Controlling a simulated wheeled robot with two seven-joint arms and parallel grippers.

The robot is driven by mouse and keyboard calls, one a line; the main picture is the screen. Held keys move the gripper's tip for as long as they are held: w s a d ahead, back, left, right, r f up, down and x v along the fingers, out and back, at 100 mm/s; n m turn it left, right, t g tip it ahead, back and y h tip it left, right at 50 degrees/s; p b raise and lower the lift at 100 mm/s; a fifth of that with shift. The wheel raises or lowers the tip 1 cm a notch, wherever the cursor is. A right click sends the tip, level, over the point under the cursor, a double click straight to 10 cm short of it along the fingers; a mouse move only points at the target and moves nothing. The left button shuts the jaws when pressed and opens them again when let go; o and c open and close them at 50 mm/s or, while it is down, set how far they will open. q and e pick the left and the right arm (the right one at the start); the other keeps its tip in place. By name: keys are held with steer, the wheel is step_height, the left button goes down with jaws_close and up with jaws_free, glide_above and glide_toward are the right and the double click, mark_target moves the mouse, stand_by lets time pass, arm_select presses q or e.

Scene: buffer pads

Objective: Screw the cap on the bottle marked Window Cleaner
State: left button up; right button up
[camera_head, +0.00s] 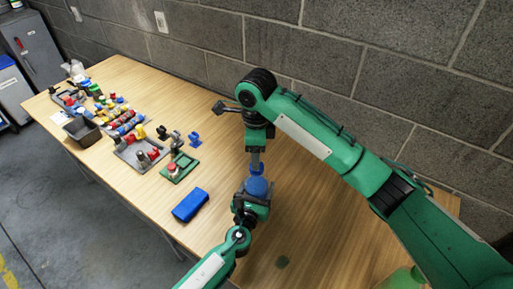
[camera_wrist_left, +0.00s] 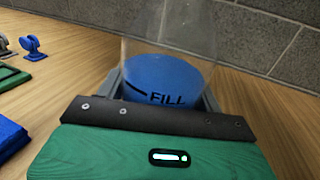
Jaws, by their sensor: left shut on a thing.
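A bottle with blue content (camera_head: 257,186) stands near the middle of the table; its label cannot be read. In the left wrist view the bottle (camera_wrist_left: 165,80) is clear above a blue lower part marked FILL. My left gripper (camera_head: 250,203) is shut on its lower part, with a finger on each side (camera_wrist_left: 160,95). A small blue cap or top (camera_head: 256,169) shows above the bottle. My right gripper (camera_head: 256,158) points down right over it, its fingertips at or touching the blue piece. I cannot tell whether they grip it or whether it sits on the neck.
A blue block (camera_head: 190,205) lies left of the bottle. Trays of coloured parts (camera_head: 128,125) fill the far left. A block wall is behind.

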steer(key=n, duration=0.4)
steer(key=r+n, duration=0.1)
steer(key=n, duration=0.2)
steer(key=shift+a, duration=0.3)
steer(key=n, duration=0.6)
steer(key=shift+a+r+n, duration=0.15)
steer(key=shift+r+n, duration=0.1)
steer(key=shift+n, duration=0.15)
steer(key=n, duration=0.4)
steer(key=shift+a+r+n, duration=0.1)
steer(key=shift+r+n, duration=0.1)
steer(key=shift+n, duration=0.2)
steer(key=n, duration=0.3)
steer(key=shift+r, duration=0.1)
steer(key=n, duration=0.6)
steer(key=shift+r+n, duration=0.2)
steer(key=shift+n, duration=0.1)
steer(key=n, duration=0.3)
steer(key=shift+r, duration=0.1)
steer(key=n, duration=0.4)
steer(key=shift+d+r+n, duration=0.1)
steer(key=shift+d+n, duration=0.15)
steer(key=shift+n, duration=0.05)
steer(key=n, duration=0.4)
steer(key=shift+d+r, duration=0.1)
steer(key=shift+d, duration=0.1)
steer(key=n, duration=0.3)
steer(key=shift+d+n, duration=0.15)
steer(key=shift+n, duration=0.15)
